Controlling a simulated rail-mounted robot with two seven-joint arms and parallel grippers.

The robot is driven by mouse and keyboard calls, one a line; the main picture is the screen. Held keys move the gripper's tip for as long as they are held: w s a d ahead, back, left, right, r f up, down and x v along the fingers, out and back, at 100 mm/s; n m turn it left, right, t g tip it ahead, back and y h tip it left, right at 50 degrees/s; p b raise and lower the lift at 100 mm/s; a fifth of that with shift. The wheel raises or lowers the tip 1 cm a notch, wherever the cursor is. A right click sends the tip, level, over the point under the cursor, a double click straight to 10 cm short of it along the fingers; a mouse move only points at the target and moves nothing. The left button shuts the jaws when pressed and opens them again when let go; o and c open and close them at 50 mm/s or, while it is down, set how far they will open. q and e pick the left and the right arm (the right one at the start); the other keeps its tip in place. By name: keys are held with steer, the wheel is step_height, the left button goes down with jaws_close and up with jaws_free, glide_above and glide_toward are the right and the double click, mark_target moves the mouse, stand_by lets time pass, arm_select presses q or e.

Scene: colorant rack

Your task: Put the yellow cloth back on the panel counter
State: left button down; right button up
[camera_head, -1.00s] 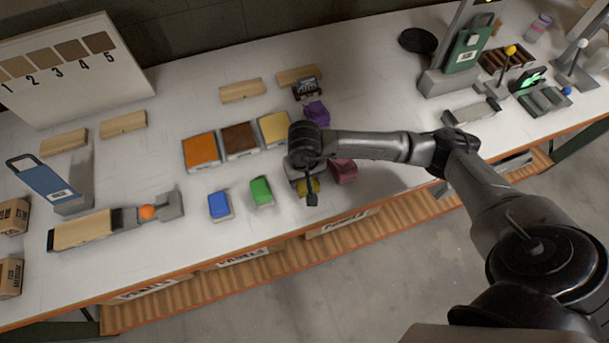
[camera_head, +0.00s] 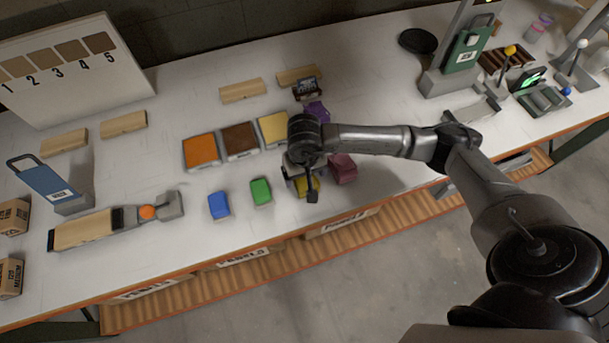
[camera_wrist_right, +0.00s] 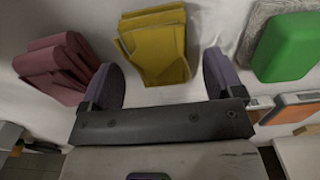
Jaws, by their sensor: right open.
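The yellow cloth (camera_head: 309,186) lies folded on the white counter top near its front edge, partly hidden by my right gripper in the head view. In the right wrist view the cloth (camera_wrist_right: 155,42) lies ahead of and between the two fingertips, with clear space on both sides. My right gripper (camera_wrist_right: 163,72) is open and empty; in the head view it (camera_head: 303,182) is over the cloth, its fingers partly hidden by the wrist. I see no finger touching the cloth. My left gripper is not in view.
A maroon cloth (camera_head: 343,168) lies close right of the yellow one, a green block (camera_head: 261,190) and a blue block (camera_head: 219,205) to its left. A purple cloth (camera_head: 317,111) and orange, brown and tan panels (camera_head: 240,139) lie behind.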

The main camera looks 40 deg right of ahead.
step_height(320, 180, up, 10)
stand_by(0.4)
steer(key=shift+f, duration=0.1)
stand_by(0.4)
